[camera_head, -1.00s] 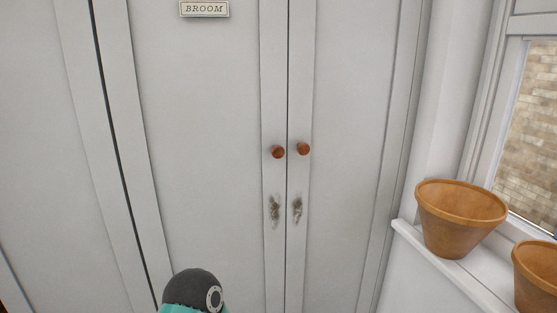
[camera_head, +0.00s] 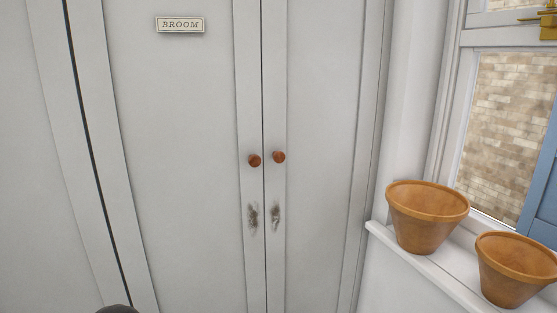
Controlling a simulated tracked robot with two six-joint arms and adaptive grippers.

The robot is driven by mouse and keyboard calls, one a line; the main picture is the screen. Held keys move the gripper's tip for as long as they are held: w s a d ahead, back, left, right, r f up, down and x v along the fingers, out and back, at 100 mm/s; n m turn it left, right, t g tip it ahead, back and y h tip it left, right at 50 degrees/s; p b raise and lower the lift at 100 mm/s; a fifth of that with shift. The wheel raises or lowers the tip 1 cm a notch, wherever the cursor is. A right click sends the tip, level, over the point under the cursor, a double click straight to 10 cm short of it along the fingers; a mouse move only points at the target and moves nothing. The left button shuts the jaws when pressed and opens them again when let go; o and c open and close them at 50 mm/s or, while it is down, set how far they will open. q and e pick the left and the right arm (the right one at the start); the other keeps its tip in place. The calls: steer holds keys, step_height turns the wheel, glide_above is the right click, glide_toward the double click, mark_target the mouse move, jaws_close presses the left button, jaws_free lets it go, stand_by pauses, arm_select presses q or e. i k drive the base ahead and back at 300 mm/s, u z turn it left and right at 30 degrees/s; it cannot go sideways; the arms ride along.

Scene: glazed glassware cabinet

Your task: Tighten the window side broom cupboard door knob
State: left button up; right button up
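The broom cupboard has two tall pale grey doors that meet at a narrow vertical gap. The window side door (camera_head: 323,110) is on the right and carries a round reddish-brown knob (camera_head: 279,157) near its meeting edge. The other door (camera_head: 178,120) carries a matching knob (camera_head: 254,160) just left of the gap. A label reading BROOM (camera_head: 180,25) is on the left door. I cannot tell by eye whether either knob is loose. Neither gripper is in view.
Dark scuffs (camera_head: 276,216) mark the doors below the knobs. At right, a terracotta pot (camera_head: 425,220) and a second pot (camera_head: 513,275) stand on a white window sill (camera_head: 410,262). A window (camera_head: 505,120) shows a brick wall. The space before the doors looks clear.

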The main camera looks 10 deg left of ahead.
mark_target(278, 157)
steer(key=u, duration=0.05)
steer(key=i, duration=1)
steer(key=z, duration=0.05)
